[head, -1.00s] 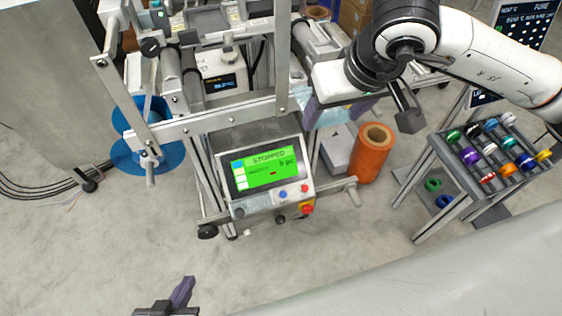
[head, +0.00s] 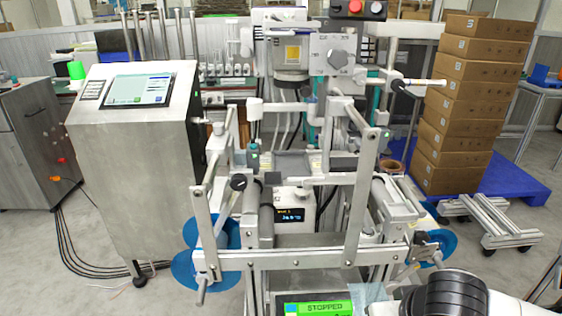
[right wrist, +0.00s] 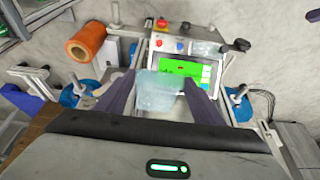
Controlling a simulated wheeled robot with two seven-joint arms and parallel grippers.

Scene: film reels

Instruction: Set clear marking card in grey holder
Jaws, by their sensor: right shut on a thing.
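The clear marking card is a pale blue, see-through sheet (right wrist: 160,93) between the two dark purple fingers of my right gripper (right wrist: 160,79) in the right wrist view. The gripper is shut on it, in front of the machine's green screen. In the head view a pale clear piece (head: 369,293) shows at the bottom edge beside my right arm; the fingers there are hidden or out of frame. A grey tray-like part (head: 296,161) sits on the machine's frame; I cannot tell whether it is the grey holder. My left gripper is not in view.
The metal machine frame (head: 330,257) with bars and blue reel discs (head: 205,262) fills the middle. A steel cabinet (head: 135,165) stands left. Stacked cartons (head: 460,110) stand back right. An orange roll (right wrist: 86,43) shows in the right wrist view. Grey floor is open between.

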